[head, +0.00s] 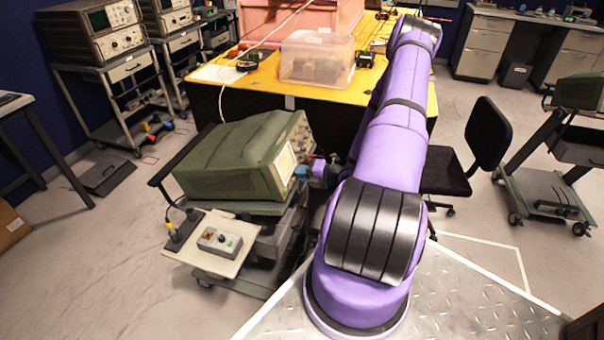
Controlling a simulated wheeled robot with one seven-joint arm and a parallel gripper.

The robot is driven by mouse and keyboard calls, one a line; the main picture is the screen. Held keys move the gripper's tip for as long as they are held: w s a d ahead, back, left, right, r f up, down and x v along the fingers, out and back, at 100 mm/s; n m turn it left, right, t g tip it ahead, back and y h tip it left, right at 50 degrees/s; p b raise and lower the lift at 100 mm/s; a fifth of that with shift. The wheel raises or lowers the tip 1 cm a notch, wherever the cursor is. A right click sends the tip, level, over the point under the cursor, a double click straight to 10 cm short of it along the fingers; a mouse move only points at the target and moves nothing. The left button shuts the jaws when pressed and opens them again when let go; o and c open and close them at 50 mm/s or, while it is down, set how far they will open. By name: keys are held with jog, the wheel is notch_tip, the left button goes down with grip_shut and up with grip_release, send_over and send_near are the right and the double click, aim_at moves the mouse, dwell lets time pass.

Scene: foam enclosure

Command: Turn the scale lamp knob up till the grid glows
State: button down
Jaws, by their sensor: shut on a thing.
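A green oscilloscope (238,158) sits on a cart left of my arm, its front panel facing right and seen at a steep angle. Its screen (286,162) looks pale yellow and bright; grid lines are too small to make out. My gripper (303,171) is at the front panel, beside the screen's lower right edge, shut on a small control there. The scale lamp knob is hidden by the gripper and the viewing angle, so its setting cannot be read.
A small control box (219,241) lies on the cart's side shelf (205,262). A yellow bench (262,88) with a clear plastic bin (317,58) stands behind. A black chair (488,135) stands right of my arm. Open floor lies at left.

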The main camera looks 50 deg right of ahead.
jog(key=shift+d, duration=0.1)
jog(key=c, duration=1.4)
grip_release()
jog(key=v, duration=1)
jog(key=shift+s+r, duration=0.2)
jog(key=shift+s, duration=0.2)
